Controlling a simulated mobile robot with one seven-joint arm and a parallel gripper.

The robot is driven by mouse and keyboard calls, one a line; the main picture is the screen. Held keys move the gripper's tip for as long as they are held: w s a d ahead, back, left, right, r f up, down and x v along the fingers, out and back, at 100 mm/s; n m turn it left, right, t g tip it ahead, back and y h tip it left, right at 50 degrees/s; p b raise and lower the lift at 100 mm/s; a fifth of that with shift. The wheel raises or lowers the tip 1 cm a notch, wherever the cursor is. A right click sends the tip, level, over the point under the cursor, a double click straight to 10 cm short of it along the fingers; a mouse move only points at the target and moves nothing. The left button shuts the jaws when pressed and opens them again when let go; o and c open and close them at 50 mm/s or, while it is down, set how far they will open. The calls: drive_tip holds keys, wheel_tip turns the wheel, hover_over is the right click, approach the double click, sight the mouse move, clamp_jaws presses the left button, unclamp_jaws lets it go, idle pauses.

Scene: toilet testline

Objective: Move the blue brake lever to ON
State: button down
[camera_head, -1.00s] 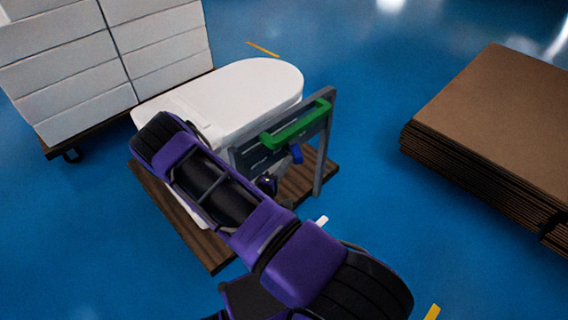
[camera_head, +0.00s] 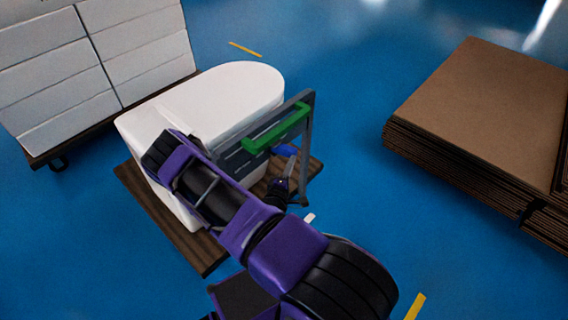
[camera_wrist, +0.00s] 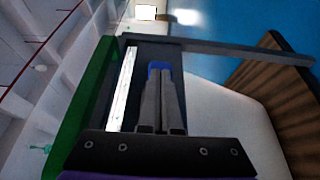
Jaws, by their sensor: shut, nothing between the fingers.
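The blue brake lever (camera_head: 285,150) sits on the grey frame just below the green handle (camera_head: 275,130). It looks nearly level in the head view, and my gripper partly hides it. In the wrist view, a small part of the blue lever (camera_wrist: 158,66) shows just beyond the fingertips. My gripper (camera_head: 289,160) is shut and empty, its tips at or very close to the lever; I cannot tell whether they touch. In the wrist view my gripper's fingers (camera_wrist: 161,88) lie side by side. No ON marking is readable.
A white toilet (camera_head: 235,88) stands behind the frame on a wooden pallet (camera_head: 190,240). A cart of white boxes (camera_head: 50,75) is at the upper left, and a brown cardboard stack (camera_head: 480,110) at the right.

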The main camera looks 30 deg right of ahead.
drive_tip(key=d, duration=0.1)
drive_tip(key=d+p, duration=0.1)
drive_tip(key=d, duration=0.1)
drive_tip(key=shift+w+d, duration=0.15)
drive_tip(key=shift+w, duration=0.25)
drive_tip(key=shift+d+r, duration=0.15)
drive_tip(key=shift+d, duration=0.05)
idle(0.3)
